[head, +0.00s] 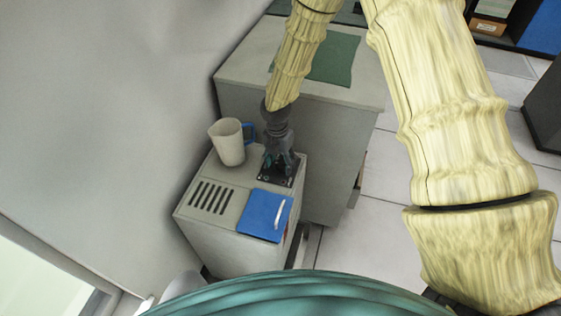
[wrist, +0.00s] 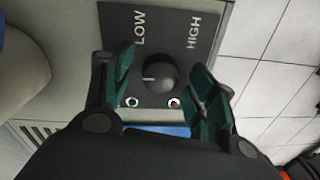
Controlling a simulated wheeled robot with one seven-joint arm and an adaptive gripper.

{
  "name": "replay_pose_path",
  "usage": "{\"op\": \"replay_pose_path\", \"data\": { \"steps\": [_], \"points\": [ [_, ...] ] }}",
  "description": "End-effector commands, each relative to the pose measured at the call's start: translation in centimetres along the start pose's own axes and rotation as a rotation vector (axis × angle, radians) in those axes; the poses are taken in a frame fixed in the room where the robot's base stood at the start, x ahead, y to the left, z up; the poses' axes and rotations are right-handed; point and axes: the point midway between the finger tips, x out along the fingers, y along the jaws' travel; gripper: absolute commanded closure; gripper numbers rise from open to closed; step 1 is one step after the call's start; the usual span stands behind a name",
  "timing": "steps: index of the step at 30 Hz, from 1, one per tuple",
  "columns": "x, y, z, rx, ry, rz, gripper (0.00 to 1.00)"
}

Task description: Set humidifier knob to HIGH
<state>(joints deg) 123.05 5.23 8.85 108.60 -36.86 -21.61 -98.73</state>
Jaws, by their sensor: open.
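The humidifier (head: 232,172) is a grey box with a dark control panel on top. In the wrist view, the round black knob (wrist: 160,72) sits on that panel (wrist: 115,20). The words LOW (wrist: 139,28) and HIGH (wrist: 193,30) stand above it, at left and right. A short white mark on the knob points left in the picture, at neither word. My gripper (wrist: 165,88) is open, with one teal finger on each side of the knob; I cannot tell whether either touches it. In the head view my gripper (head: 279,165) hides the knob and much of the panel.
A white jug (head: 228,143) with a blue handle stands on the humidifier, close left of my gripper. A blue lid (head: 264,216) with a white handle is in front. A grey cabinet (head: 240,75) with a green mat stands behind.

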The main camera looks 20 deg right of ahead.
Motion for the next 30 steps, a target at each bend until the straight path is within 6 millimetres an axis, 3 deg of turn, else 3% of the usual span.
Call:
{"op": "replay_pose_path", "data": {
  "steps": [10,18,30],
  "points": [
    [0.27,0.04,-0.01,-0.001,-0.001,0.001,0.42],
    [0.27,0.03,-0.01,0.0,0.0,0.0,0.89],
    [0.15,0.03,0.0,0.061,0.003,0.0,0.89]
  ]
}}
